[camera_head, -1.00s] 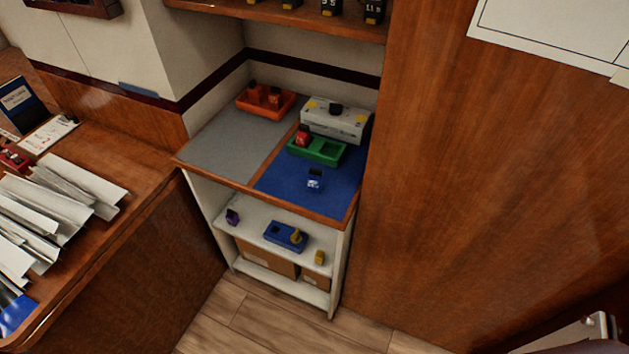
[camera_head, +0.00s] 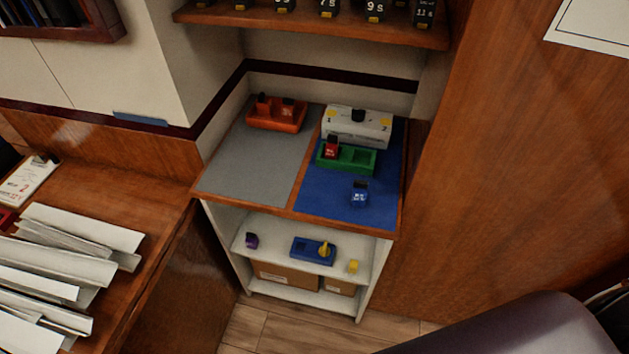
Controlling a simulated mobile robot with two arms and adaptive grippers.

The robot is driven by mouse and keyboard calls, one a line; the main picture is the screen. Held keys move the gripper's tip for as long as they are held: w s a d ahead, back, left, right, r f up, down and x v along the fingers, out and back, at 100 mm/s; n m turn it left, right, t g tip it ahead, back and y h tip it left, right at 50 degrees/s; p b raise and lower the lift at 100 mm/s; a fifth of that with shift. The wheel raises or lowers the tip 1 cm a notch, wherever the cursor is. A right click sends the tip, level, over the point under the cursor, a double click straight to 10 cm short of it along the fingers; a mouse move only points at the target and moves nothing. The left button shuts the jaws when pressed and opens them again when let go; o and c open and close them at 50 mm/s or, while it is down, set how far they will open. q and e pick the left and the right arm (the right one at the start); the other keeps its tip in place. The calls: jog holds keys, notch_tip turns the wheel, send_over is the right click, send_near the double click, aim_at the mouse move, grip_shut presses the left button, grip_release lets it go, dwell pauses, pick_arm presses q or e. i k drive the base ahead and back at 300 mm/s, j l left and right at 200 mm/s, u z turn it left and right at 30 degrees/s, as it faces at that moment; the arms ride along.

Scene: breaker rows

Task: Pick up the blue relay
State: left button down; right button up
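The blue relay (camera_head: 359,195) is a small blue block with a dark top and white marking. It sits on the blue mat (camera_head: 318,201) on the right half of the cabinet top, in front of the green tray (camera_head: 362,160). The green tray holds a red relay (camera_head: 332,147) in its left part. Neither of my grippers shows in the head view. A dark rounded shape at the bottom right looks like part of my own body.
A white box (camera_head: 357,127) stands behind the green tray. Below are a purple block (camera_head: 251,240), a blue tray (camera_head: 313,251) and a yellow block (camera_head: 353,266). An upper shelf (camera_head: 310,27) overhangs the back.

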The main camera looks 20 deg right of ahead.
aim_at(359, 191)
jog(key=i+j+z, duration=0.1)
jog(key=j+z, duration=0.5)
jog(key=z, duration=0.2)
jog(key=j+z, duration=0.35)
